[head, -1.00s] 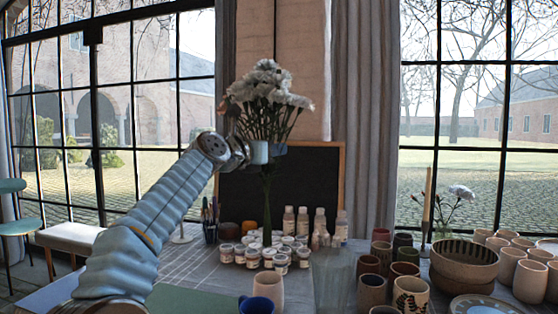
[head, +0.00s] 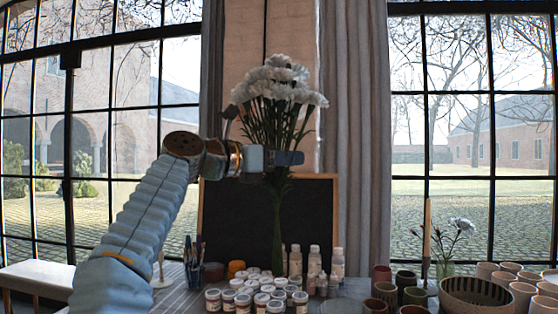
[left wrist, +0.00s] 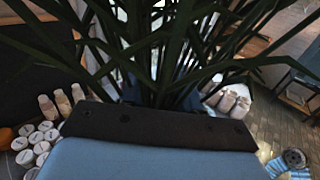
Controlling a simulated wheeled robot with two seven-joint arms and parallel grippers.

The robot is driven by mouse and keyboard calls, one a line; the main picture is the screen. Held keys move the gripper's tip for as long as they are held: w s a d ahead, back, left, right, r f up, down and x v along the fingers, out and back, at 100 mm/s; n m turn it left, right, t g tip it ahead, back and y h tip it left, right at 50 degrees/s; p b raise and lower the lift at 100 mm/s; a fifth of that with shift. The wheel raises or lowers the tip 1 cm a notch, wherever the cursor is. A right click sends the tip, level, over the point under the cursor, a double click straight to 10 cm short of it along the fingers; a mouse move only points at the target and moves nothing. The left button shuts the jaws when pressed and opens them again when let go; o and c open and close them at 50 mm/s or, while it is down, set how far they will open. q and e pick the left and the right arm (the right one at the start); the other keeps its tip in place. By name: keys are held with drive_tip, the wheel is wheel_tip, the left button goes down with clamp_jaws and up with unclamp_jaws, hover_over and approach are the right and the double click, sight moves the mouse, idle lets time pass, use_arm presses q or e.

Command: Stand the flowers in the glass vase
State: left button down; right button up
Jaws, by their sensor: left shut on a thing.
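My left gripper (head: 272,158) is shut on the stems of the bunch of white flowers (head: 278,85), high above the table. The bunch is about upright, with blooms above the fingers and green stems hanging down over the paint jars. In the left wrist view the green leaves and stems (left wrist: 165,50) spread in front of the dark finger edge (left wrist: 155,125) and hide the fingertips. The clear glass vase (head: 345,298) shows only faintly at the bottom edge of the head view, right of the stems; its lower part is cut off. My right gripper is out of view.
White paint jars (head: 243,301) crowd the table below the stems, with bottles (head: 314,262) behind. A dark framed board (head: 230,220) stands behind. Cups (head: 414,295), a striped bowl (head: 477,292) and a small vase with a flower (head: 445,268) stand to the right.

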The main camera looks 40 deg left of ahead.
use_arm(q)
drive_tip(key=shift+w+d, duration=0.6)
drive_tip(key=shift+d, duration=6.95)
wheel_tip(320, 180, down, 20)
drive_tip(key=b, duration=1.1)
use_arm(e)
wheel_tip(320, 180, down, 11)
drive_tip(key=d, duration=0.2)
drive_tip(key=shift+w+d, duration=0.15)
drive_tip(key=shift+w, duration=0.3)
use_arm(q)
drive_tip(key=shift+a, duration=0.1)
drive_tip(key=c, duration=0.7)
unclamp_jaws()
drive_tip(key=v, duration=1.3)
drive_tip(key=shift+s, duration=0.4)
